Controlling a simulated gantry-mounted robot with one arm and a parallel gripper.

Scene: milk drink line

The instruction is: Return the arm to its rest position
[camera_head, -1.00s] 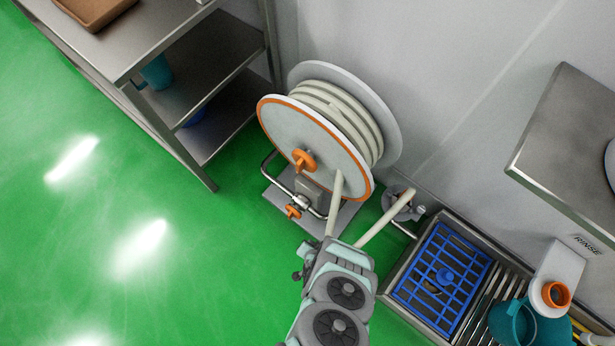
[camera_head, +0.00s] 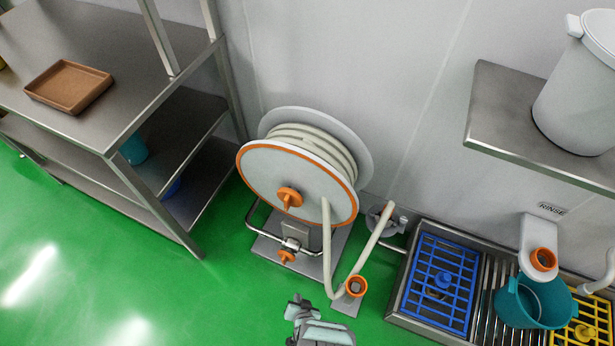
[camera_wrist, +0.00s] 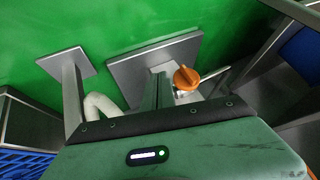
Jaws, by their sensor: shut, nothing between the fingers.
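My gripper (camera_head: 299,309) shows at the bottom edge of the head view, grey and pale teal, with most of my arm out of the picture below. It is shut and empty, over the green floor in front of the hose reel. The hose reel (camera_head: 290,185) has a white disc with an orange rim and an orange knob.
A steel shelf unit (camera_head: 118,120) with a brown tray (camera_head: 42,88) stands left. A sink with a blue grate (camera_head: 440,300), a teal jug (camera_head: 513,308) and a yellow grate are right. A wall shelf (camera_head: 490,125) holds a white bucket (camera_head: 570,105). The floor left of my gripper is clear.

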